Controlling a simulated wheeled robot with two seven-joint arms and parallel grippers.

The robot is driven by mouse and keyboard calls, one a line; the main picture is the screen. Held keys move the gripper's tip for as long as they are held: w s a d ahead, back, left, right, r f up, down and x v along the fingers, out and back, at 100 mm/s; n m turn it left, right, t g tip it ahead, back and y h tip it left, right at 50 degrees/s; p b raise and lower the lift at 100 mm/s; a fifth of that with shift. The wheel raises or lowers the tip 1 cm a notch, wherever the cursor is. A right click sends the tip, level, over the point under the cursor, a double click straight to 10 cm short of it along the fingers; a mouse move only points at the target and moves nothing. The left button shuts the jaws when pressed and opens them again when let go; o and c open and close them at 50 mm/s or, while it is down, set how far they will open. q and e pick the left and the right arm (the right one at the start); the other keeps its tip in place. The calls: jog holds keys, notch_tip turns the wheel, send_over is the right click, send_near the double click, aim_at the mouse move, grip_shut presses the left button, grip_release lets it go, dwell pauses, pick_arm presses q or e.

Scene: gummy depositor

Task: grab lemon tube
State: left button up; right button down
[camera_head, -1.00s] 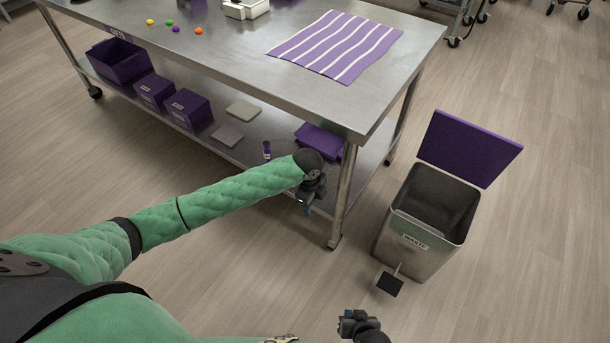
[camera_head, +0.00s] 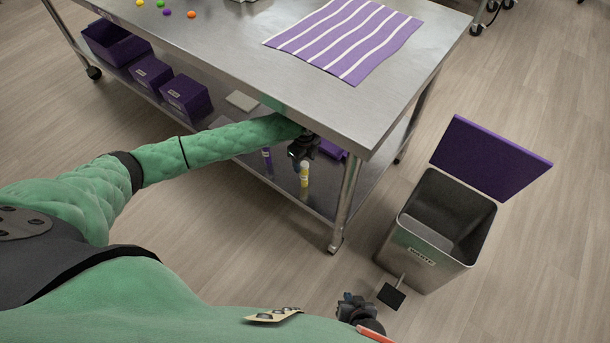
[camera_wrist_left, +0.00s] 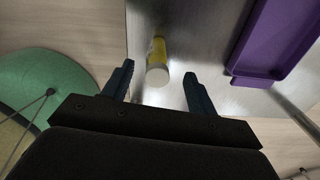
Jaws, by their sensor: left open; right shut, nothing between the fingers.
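The lemon tube (camera_head: 304,174) is yellow with a pale end and stands on the table's lower shelf near its front edge. In the left wrist view the tube (camera_wrist_left: 157,62) shows between and just beyond the fingertips, apart from both. My left gripper (camera_head: 301,158) is open, with its arm reaching under the tabletop; its two fingers also show in the left wrist view (camera_wrist_left: 159,72). My right gripper (camera_head: 350,305) is shut and empty at the bottom of the head view, away from the table.
A purple tube (camera_head: 267,160) stands left of the lemon tube on the lower shelf. A purple tray (camera_wrist_left: 268,40) lies to the right. The table leg (camera_head: 346,205) is right of my left gripper. Purple bins (camera_head: 186,97) line the shelf's left. A waste bin (camera_head: 432,255) stands right.

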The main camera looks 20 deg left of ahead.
aim_at(304, 169)
pick_arm(q)
notch_tip(304, 169, down, 5)
jog(key=shift+s+r, duration=0.1)
jog(key=shift+s, duration=0.05)
jog(key=c, duration=1.1)
